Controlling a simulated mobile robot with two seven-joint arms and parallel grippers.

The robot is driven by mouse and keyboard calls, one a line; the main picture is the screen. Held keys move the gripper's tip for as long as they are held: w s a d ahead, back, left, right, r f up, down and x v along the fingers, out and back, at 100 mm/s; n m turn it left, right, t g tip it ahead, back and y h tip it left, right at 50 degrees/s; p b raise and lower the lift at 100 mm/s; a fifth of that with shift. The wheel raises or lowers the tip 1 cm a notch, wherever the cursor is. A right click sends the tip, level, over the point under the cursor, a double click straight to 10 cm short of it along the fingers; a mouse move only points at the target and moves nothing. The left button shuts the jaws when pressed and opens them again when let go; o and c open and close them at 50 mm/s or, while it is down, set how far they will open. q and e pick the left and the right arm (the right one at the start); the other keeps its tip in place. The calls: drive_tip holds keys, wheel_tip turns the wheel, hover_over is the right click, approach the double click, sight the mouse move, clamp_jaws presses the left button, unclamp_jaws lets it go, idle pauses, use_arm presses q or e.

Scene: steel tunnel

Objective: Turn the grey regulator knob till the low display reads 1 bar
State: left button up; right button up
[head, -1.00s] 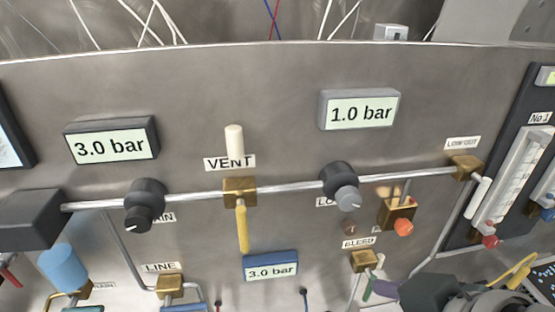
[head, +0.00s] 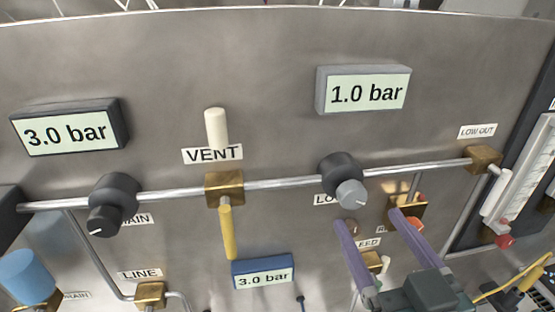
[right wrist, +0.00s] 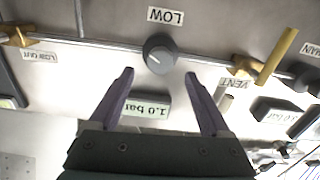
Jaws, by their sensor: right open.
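The grey regulator knob (head: 350,192) sits on the front of a black regulator body on the right part of the pipe; its white mark also shows in the right wrist view (right wrist: 158,56). The low display (head: 363,93), above the knob, reads 1.0 bar. My right gripper (head: 368,218) is open, its two purple fingers pointing up toward the panel just below and right of the knob. In the right wrist view the fingertips (right wrist: 159,74) are spread to either side of the knob, short of it and not touching. My left gripper is out of view.
A black main knob (head: 104,220) sits left, below the main display (head: 66,127), reading 3.0 bar. A vent valve with a yellow lever (head: 228,232) and a blue-framed display (head: 263,271), reading 3.0 bar, lie between. Brass fittings (head: 408,208) and an orange knob stand close behind my right fingers.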

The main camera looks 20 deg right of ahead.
sight(355, 199)
drive_tip(key=b+x, duration=0.1)
drive_tip(key=x, duration=0.4)
drive_tip(key=shift+w, duration=0.15)
drive_tip(key=shift+c, duration=0.3)
clamp_jaws()
